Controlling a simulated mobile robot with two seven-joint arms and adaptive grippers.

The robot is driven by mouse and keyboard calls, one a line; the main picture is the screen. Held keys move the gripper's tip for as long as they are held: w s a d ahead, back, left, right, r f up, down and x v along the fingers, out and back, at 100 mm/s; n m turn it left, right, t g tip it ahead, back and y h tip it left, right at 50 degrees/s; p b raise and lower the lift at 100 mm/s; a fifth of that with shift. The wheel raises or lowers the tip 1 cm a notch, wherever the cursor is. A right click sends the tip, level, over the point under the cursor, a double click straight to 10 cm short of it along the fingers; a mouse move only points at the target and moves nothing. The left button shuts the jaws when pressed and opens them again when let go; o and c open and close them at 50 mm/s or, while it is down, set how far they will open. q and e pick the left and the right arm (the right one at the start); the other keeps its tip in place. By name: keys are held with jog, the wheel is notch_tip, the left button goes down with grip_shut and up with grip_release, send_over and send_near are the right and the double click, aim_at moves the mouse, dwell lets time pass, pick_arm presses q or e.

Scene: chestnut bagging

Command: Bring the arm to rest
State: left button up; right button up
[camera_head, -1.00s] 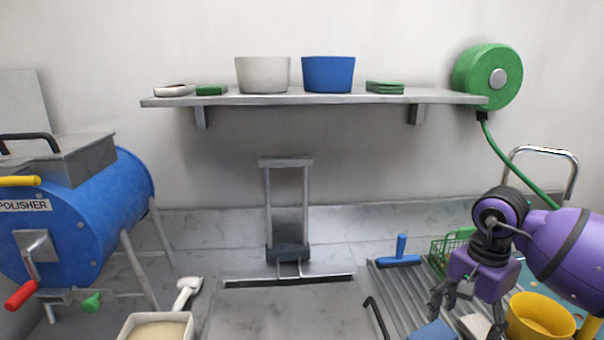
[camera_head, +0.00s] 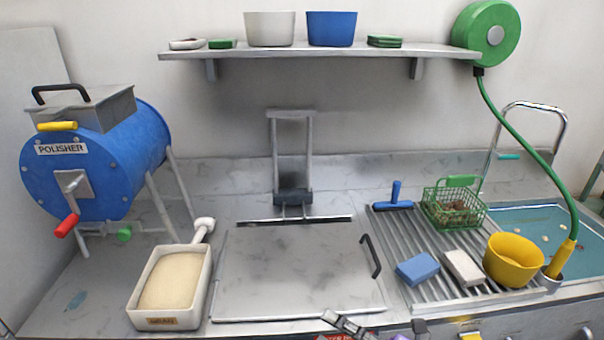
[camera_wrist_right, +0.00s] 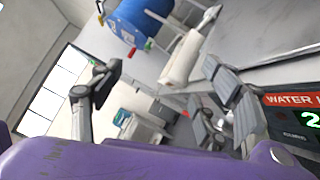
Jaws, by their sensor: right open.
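My right gripper (camera_head: 383,328) shows only as grey finger parts at the bottom edge of the head view, low in front of the counter. In the right wrist view, its dark grey fingers (camera_wrist_right: 158,75) stand wide apart with nothing between them. The purple housing of my right arm fills the bottom of that view. The rest of this arm is hidden below the head view. My left gripper is in neither view.
The blue polisher (camera_head: 95,175) stands left. A red-edged water display (camera_wrist_right: 292,100) is close to my right fingers.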

jog(key=s+d+f+m+t+h, duration=0.2)
jog(key=d+f+m+h, duration=0.4)
jog(key=m, duration=0.5)
jog(key=s+d+f+m+t+h, duration=0.3)
jog(key=d+f+m+h, duration=0.25)
jog(key=f+m, duration=0.35)
jog(key=s+d+f+m+g+h, duration=0.2)
jog(key=s+f+m+g+h, duration=0.2)
jog(key=s+f+m+g, duration=0.3)
jog(key=s+f+m, duration=0.5)
jog(key=s, duration=0.4)
jog(key=shift+s+f+m+p, duration=0.3)
jog(key=shift+s+f+p, duration=0.1)
